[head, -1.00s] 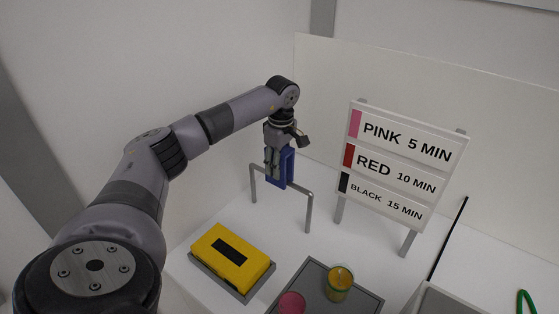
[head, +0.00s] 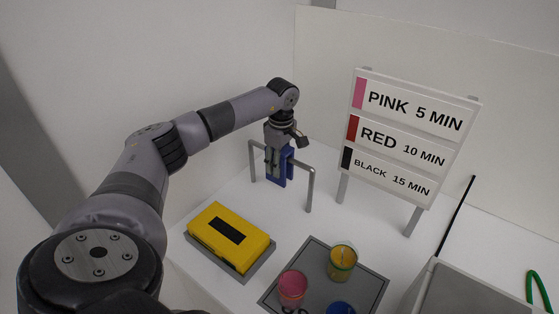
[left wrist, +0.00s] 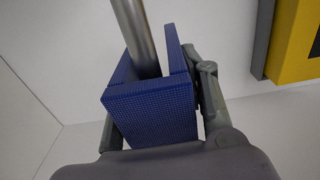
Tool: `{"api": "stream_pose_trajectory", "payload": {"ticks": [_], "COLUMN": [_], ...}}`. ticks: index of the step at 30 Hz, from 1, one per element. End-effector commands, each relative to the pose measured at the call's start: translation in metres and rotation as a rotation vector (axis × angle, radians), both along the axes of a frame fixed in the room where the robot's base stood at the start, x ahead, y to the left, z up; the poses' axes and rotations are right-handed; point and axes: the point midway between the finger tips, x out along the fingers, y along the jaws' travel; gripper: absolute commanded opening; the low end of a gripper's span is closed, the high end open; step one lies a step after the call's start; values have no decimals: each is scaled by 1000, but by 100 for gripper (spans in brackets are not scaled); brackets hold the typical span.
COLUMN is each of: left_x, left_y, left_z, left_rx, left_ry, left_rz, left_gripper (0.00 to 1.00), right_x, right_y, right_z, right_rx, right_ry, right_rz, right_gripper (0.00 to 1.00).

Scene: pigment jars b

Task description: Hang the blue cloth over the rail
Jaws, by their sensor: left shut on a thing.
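The blue cloth (head: 288,168) is at the grey rail (head: 301,166), reaching above and below its bar in the head view. In the left wrist view the cloth (left wrist: 150,105) is folded with two flaps, and the rail's bar (left wrist: 134,30) runs into the gap between them. My left gripper (head: 272,160) is shut on the cloth, with one finger on each side of it in the wrist view. Whether the fold rests on the bar I cannot tell. My right gripper is not in view.
A yellow box (head: 215,220) on a grey base lies in front of the rail. A dark tray (head: 370,290) holds pink, yellow and blue jars. A sign with times (head: 440,150) stands behind to the right. A grey bin (head: 470,290) is at the lower right.

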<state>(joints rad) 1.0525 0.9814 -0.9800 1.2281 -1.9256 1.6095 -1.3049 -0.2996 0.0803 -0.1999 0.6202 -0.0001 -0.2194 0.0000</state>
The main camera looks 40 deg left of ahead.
Motion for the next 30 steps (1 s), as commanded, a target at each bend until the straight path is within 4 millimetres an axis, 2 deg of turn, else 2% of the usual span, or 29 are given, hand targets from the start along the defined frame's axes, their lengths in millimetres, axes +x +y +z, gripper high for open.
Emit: {"api": "stream_pose_trajectory", "payload": {"ticks": [9, 10, 18, 21, 30], "left_x": [0, 0, 0, 0, 0], "left_y": [0, 0, 0, 0, 0], "left_z": [-2, -2, -2, -2, 0], "left_rx": [0, 0, 0, 0, 0], "left_ry": [0, 0, 0, 0, 0], "left_rz": [0, 0, 0, 0, 0], "left_gripper": [0, 41, 59, 64, 64], "right_x": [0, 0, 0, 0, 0], "right_y": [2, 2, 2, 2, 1], "right_z": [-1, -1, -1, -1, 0], "right_rx": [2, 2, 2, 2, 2], "right_ry": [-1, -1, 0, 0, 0], "right_rz": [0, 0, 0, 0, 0], "right_gripper": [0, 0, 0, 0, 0]}}
